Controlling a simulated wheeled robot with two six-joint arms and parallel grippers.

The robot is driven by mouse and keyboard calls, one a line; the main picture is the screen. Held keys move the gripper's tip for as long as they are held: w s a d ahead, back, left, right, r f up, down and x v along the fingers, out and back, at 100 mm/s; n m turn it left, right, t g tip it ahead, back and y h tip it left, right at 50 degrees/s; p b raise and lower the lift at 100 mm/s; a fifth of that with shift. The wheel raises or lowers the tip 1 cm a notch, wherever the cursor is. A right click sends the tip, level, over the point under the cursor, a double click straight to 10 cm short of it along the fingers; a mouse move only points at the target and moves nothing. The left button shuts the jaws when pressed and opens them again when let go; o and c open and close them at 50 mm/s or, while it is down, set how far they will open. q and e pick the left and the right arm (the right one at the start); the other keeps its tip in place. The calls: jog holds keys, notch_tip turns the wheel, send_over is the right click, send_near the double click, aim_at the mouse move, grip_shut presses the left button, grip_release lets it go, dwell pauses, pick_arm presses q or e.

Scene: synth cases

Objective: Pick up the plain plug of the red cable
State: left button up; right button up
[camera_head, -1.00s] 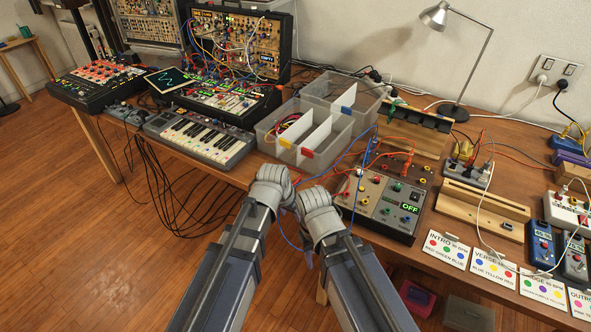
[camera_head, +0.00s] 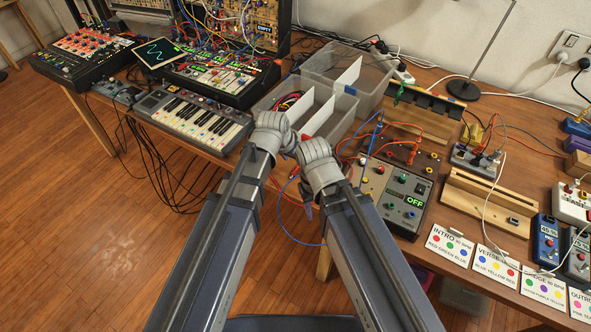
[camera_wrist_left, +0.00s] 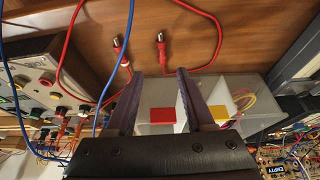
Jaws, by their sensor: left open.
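In the left wrist view two red plugs lie on the wooden table, above my fingertips. The plain plug (camera_wrist_left: 161,40) has no visible band, and its red cable (camera_wrist_left: 207,66) curves off to the right and up. The other red plug (camera_wrist_left: 117,42) has a pale ring on its cable and lies a little to the left. My left gripper (camera_wrist_left: 160,73) is open and empty, with the plain plug just past the gap between its fingers, not touched. In the head view both forearms end near the table's front edge and hide most of this spot.
Clear bins (camera_head: 339,105) with dividers stand behind my wrists. A module with an OFF display (camera_head: 398,190) is to the right, a small keyboard (camera_head: 195,122) to the left. A blue cable (camera_wrist_left: 131,45) runs close to the left finger in the left wrist view.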

aim_at(297, 167)
pick_arm(q)
jog(key=shift+b+x, duration=0.65)
jog(key=shift+x, duration=0.45)
jog(key=shift+w+f, duration=0.1)
jog(key=b+x, duration=0.5)
jog(key=shift+w, duration=0.15)
grip_shut()
